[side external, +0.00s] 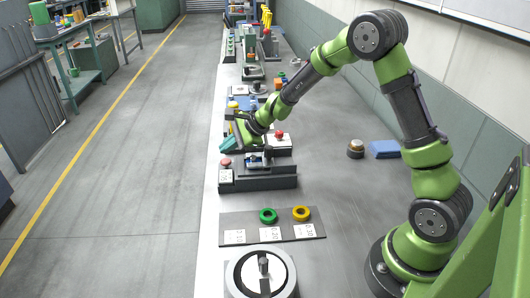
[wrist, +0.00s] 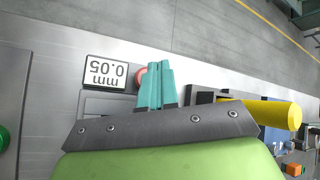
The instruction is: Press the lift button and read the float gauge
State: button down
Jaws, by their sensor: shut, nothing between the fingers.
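A red round button (side external: 225,162) sits at the table-edge end of a dark grey block-like device (side external: 262,181). In the wrist view the red button (wrist: 141,77) shows just left of my fingertips, partly hidden by them. My gripper (side external: 228,143) has teal fingers; they are together and empty, and also show in the wrist view (wrist: 157,64). In the side view they are near the red button, slightly beyond it; contact cannot be told. A white card (wrist: 106,72) beside the button reads "0.05 mm" upside down. I cannot tell which part is the float gauge.
A white box with a red knob (side external: 279,135) stands behind the device. A grey plate with a green ring (side external: 268,215) and a yellow ring (side external: 301,213) lies nearer. A round gauge-like disc (side external: 243,273) is at the front. A yellow cylinder (wrist: 272,113) is right of my fingers.

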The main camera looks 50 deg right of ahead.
aim_at(229, 162)
jog(key=shift+r, duration=1.85)
jog(key=s+a+r+n, duration=0.1)
jog(key=s+r+n, duration=0.3)
jog(key=s, duration=0.6)
jog(key=s+a+r+n+h, duration=0.1)
jog(key=s+a+r+n, duration=0.1)
jog(key=s+r+n, duration=0.2)
jog(key=s+a+r+n+g+h, duration=0.1)
jog(key=s+r+n, duration=0.3)
jog(key=s+n, duration=0.5)
jog(key=shift+s+a+r+n, duration=0.15)
jog(key=shift+s+r+n, duration=0.2)
jog(key=shift+s, duration=3)
